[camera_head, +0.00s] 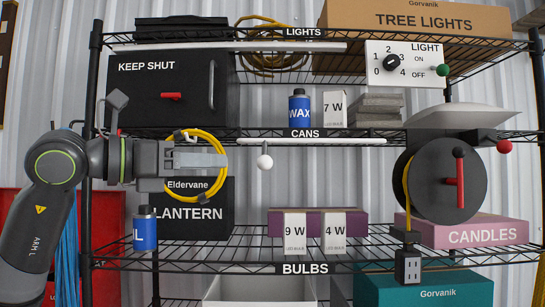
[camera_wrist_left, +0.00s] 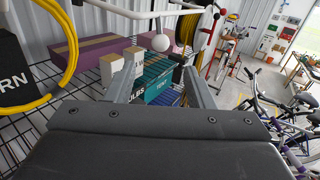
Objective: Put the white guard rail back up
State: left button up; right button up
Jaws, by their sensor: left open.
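A white guard rail (camera_head: 325,142) runs level along the front of the CANS shelf, with a white ball knob (camera_head: 264,162) hanging below its left part. The rail also shows across the top of the left wrist view (camera_wrist_left: 115,11), with its knob (camera_wrist_left: 160,42) beyond the fingers. My left gripper (camera_head: 226,160) is left of the knob, apart from it, in front of the yellow cable coil. Its two fingers are spread and empty in the left wrist view (camera_wrist_left: 160,82). Another white bar (camera_head: 230,47) runs along the LIGHTS shelf. My right gripper is not seen.
The wire rack holds a black KEEP SHUT box (camera_head: 170,92), a blue WAX can (camera_head: 299,108), a LANTERN box (camera_head: 190,222) and BULBS boxes (camera_head: 294,232). A black reel (camera_head: 440,186) with a red handle stands at right. Space below the knob is clear.

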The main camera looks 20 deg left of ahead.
aim_at(263, 163)
pick_arm(q)
jog(key=p+x, duration=0.5)
jog(key=x, duration=0.7)
jog(key=shift+s+r, duration=0.1)
jog(key=shift+p+x, duration=0.45)
jog(key=shift+x, duration=0.35)
grip_shut()
